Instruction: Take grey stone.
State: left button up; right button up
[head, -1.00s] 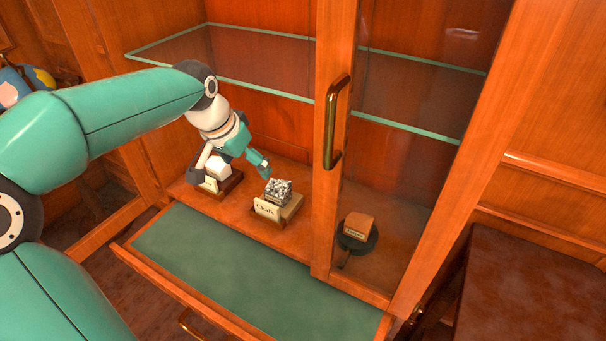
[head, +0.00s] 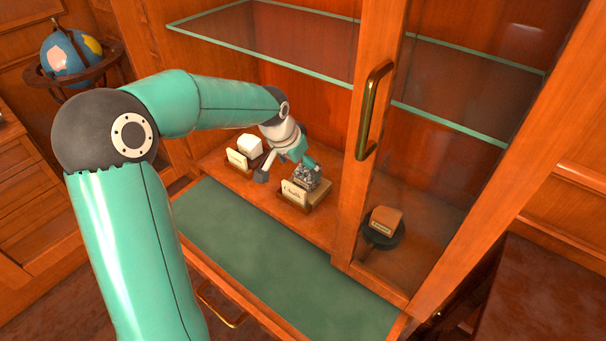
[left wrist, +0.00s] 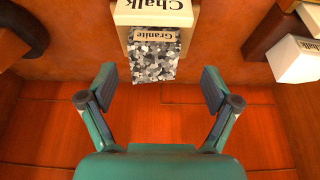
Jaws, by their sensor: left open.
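The grey stone (head: 307,178) is a speckled grey-and-white block on a small wooden stand (head: 318,196) with a "Chalk" card (head: 294,193), on the cabinet's lower shelf. In the left wrist view the stone (left wrist: 154,66) carries a tag reading "Granite" and lies at the top middle, between and just beyond the fingertips. My left gripper (head: 287,172) is open and empty, close to the stone and partly overlapping it in the head view; it also shows in the left wrist view (left wrist: 158,88). Exact contact cannot be told. My right gripper is not in view.
A white block (head: 250,144) sits on a stand to the left. An orange-brown block (head: 386,218) sits on a dark round stand behind the glass door (head: 440,190). A glass shelf (head: 300,62) hangs above. A green-lined pull-out surface (head: 270,265) in front is bare.

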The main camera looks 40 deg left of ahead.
aim_at(306, 172)
pick_arm(q)
jog(key=x, duration=0.4)
jog(key=shift+w+d+f, duration=0.1)
jog(key=shift+w+d, duration=0.05)
jog(key=shift+d, duration=0.2)
jog(key=shift+w+a+f, duration=0.1)
jog(key=shift+w+f, duration=0.1)
jog(key=shift+f, duration=0.2)
jog(key=c, duration=1.5)
